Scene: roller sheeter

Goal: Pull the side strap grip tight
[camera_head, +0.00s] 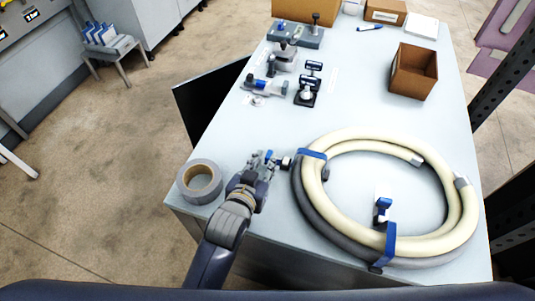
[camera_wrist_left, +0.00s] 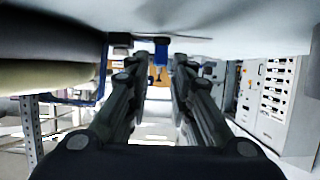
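A cream and grey hose coil (camera_head: 455,228) lies on the table, with blue straps around it. The side strap (camera_head: 312,154) wraps the coil's left side, and its dark and blue grip (camera_head: 285,162) sticks out to the left. My left gripper (camera_head: 268,160) is just left of the coil, at the outer end of this grip. In the left wrist view, its two fingers (camera_wrist_left: 156,72) are apart, with the blue part of the grip (camera_wrist_left: 160,52) between and beyond their tips. A gap shows beside it; contact is not clear. My right gripper is in no view.
The front strap (camera_head: 390,240) has its own blue grip (camera_head: 382,208) inside the coil. A grey tape roll (camera_head: 200,180) lies close left of my gripper. Small fixtures (camera_head: 285,58) and an open cardboard box (camera_head: 413,72) stand farther back. The table (camera_head: 350,105) is clear between.

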